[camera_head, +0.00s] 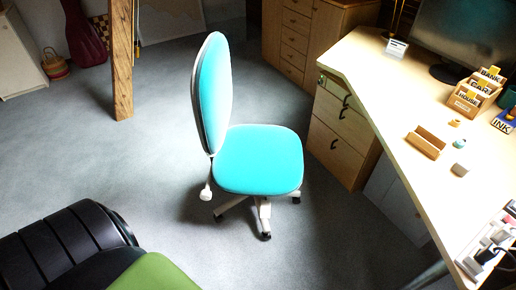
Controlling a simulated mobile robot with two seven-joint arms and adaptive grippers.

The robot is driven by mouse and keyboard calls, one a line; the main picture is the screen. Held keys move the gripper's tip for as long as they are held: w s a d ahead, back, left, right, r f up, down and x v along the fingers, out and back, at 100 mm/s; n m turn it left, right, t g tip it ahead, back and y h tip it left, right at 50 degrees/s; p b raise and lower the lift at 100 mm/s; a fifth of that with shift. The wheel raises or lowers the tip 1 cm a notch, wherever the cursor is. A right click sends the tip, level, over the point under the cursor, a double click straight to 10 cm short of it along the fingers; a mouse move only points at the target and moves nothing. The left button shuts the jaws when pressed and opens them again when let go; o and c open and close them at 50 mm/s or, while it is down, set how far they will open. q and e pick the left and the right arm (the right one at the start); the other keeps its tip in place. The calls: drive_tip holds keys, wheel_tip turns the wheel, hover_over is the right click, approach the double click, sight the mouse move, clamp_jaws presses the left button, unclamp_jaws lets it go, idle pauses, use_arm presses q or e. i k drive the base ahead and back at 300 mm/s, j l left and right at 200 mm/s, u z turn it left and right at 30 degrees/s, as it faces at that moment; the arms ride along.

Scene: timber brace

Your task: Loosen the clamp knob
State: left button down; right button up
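I cannot make out a clamp or its knob in the head view. A wooden timber post (122,60) stands at the upper left, its lower end at the grey floor and its top cut off by the picture edge. A thin dark upright shape (137,30) shows just to the right of the post, too small to identify. Neither of my grippers is in view.
A turquoise swivel chair (258,160) stands mid-floor. A pale desk (400,110) with organisers and a monitor (470,40) runs along the right. A black ribbed shape (60,245) with a green part fills the lower left. Floor between chair and post is clear.

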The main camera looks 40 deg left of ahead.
sight(205, 195)
drive_tip(key=u, duration=1.75)
